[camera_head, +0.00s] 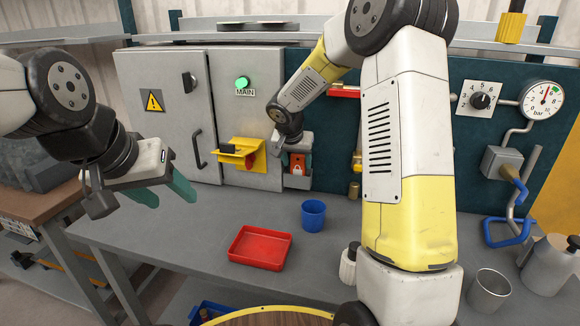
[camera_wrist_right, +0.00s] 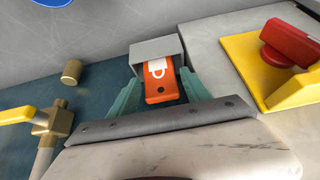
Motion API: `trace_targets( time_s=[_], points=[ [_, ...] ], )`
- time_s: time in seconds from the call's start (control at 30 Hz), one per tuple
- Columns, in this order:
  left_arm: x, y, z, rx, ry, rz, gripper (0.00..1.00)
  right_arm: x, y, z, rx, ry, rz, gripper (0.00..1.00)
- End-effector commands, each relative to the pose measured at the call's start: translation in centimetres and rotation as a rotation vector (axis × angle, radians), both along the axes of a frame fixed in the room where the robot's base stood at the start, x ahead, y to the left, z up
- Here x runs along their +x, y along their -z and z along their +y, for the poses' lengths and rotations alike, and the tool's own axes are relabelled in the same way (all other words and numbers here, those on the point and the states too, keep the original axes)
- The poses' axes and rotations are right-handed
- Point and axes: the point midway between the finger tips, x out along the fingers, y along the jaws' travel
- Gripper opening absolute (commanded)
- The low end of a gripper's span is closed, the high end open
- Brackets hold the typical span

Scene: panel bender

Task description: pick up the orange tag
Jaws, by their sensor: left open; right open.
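In the right wrist view the orange tag (camera_wrist_right: 160,81) sticks out of the grey holder (camera_wrist_right: 157,47), between the teal fingers of my right gripper (camera_wrist_right: 160,92). The fingers stand apart, one on each side of the tag; contact cannot be told. In the head view my right gripper (camera_head: 298,150) is at the holder, partly hidden by its wrist. My left gripper (camera_head: 168,190) is open and empty at the left, above the bench.
A yellow bracket with a red switch handle (camera_wrist_right: 290,42) is right of the holder in the wrist view; a brass valve (camera_wrist_right: 48,120) is at left. The red tray (camera_head: 260,247) and blue cup (camera_head: 313,215) stand on the bench (camera_head: 200,225). A metal cup (camera_head: 488,290) stands at right.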

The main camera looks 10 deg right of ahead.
Motion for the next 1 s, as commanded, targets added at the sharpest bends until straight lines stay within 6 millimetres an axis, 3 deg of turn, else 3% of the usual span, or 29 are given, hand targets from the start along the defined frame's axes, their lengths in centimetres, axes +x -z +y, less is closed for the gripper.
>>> trace_targets(
  time_s=[0.13,0.4,0.43,0.7,1.0],
  points=[
    [0.0,0.0,0.0,0.000,0.000,0.000,0.54,0.8,1.6,-0.3,0.000,0.000,0.002,0.56],
    [0.0,0.0,0.0,0.000,0.000,0.000,0.54,1.0,1.9,-0.4,0.000,0.000,0.000,0.56],
    [0.0,0.0,0.0,0.000,0.000,0.000,0.54,1.0,1.9,-0.4,0.000,0.000,0.000,0.54],
    [0.0,0.0,0.0,0.000,0.000,0.000,0.54,1.0,1.8,-0.4,0.000,0.000,0.000,0.05],
    [0.0,0.0,0.0,0.000,0.000,0.000,0.54,0.9,1.5,-0.3,-0.001,-0.001,-0.001,0.05]
  ],
)
